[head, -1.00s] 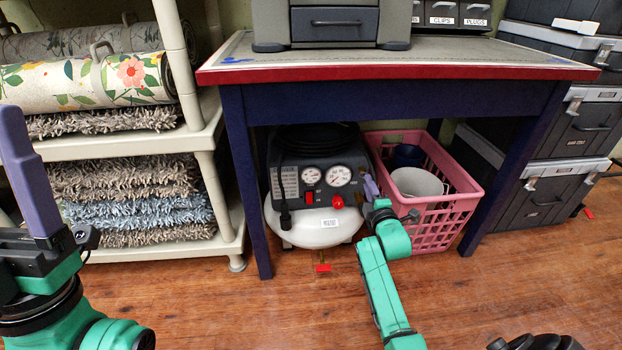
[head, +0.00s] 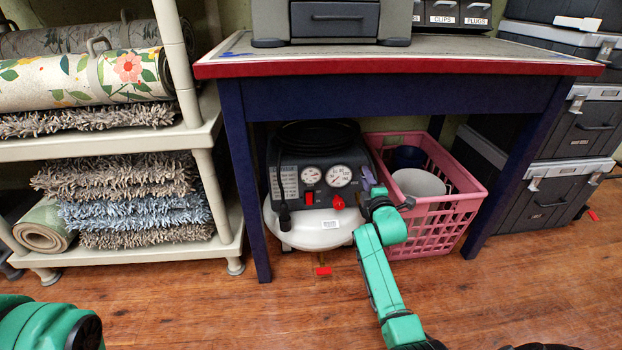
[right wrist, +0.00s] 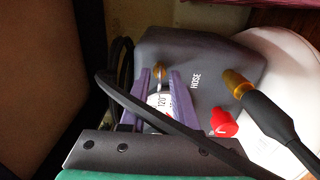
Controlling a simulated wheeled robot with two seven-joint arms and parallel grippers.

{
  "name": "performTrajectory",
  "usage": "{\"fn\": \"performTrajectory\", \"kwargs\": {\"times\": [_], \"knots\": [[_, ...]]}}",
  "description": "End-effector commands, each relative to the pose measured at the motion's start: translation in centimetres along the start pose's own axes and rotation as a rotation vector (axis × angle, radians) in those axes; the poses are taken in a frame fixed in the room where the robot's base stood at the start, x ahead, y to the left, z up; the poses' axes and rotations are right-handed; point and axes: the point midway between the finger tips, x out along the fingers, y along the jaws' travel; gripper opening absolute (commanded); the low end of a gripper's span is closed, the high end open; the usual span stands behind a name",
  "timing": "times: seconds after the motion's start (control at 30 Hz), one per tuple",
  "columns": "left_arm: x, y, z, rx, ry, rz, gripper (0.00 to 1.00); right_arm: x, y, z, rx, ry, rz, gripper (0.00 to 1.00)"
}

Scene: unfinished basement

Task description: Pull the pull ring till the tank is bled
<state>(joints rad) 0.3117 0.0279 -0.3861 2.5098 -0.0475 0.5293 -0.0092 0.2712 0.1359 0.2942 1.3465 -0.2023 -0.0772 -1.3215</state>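The air compressor (head: 318,230) stands under the table, with a white tank and a dark panel. My right gripper (head: 367,178) is at the right side of its panel in the head view. In the right wrist view, the purple fingers of my right gripper (right wrist: 159,76) are apart. A small brass piece (right wrist: 159,70), which looks like the pull ring, shows between their tips with gaps on both sides. I cannot make out its ring shape. My left gripper is out of view; only part of my green left arm shows at lower left.
A black hose (right wrist: 150,106) crosses in front of the fingers. A red knob (right wrist: 222,124) and a brass hose fitting (right wrist: 236,84) sit nearby. A pink basket (head: 440,215) stands close on the right; table legs (head: 245,190) flank the space.

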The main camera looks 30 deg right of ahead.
Motion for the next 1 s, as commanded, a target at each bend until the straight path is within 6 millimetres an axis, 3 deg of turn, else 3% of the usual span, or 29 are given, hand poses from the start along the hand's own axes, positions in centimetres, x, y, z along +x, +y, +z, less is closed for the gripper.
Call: {"fn": "performTrajectory", "kwargs": {"times": [0.07,0.13,1.0], "knots": [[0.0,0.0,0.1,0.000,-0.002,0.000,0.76,0.0,0.0,0.0,0.000,0.000,0.000,0.26],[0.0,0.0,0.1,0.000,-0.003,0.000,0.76,0.0,0.0,0.0,0.000,0.000,0.000,0.00],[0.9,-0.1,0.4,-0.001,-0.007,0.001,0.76,-1.0,0.0,0.0,0.000,-0.001,-0.002,0.00]]}}
